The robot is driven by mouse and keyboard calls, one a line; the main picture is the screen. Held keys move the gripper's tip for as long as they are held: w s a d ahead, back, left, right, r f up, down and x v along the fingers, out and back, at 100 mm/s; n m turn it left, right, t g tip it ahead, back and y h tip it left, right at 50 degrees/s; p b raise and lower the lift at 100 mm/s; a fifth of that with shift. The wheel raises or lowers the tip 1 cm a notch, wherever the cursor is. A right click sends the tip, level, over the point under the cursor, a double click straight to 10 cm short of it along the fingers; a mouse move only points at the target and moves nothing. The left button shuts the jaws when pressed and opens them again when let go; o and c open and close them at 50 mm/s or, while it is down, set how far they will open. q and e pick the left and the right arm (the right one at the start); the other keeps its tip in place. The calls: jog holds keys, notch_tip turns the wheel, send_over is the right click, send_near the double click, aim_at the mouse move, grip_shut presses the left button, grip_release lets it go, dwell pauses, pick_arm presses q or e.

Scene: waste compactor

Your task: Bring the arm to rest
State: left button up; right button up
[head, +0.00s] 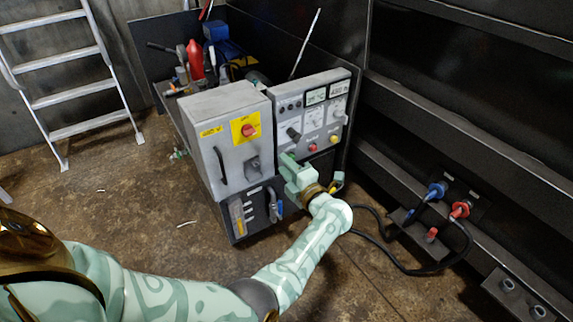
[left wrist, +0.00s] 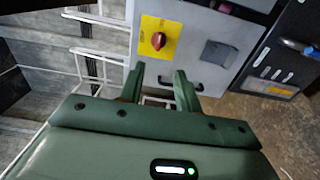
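My left arm reaches from the bottom left to the front of the compactor's control unit. The left gripper (head: 288,162) is pale green and sits close in front of the panel, just right of the grey switch box (head: 222,118). In the left wrist view its two fingers (left wrist: 159,82) stand apart with nothing held between them. Beyond the fingertips is the grey box front with a red rotary switch (left wrist: 158,41) on a yellow plate. That switch also shows in the head view (head: 249,130). I cannot tell whether the gripper touches the panel. My right gripper is not in view.
The control panel (head: 314,115) has gauges, a lever and red and yellow buttons. Black cables run right to blue (head: 436,191) and red (head: 460,209) connectors by the dark wall. A ladder (head: 75,95) leans at the left. The brown floor at the left is mostly clear.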

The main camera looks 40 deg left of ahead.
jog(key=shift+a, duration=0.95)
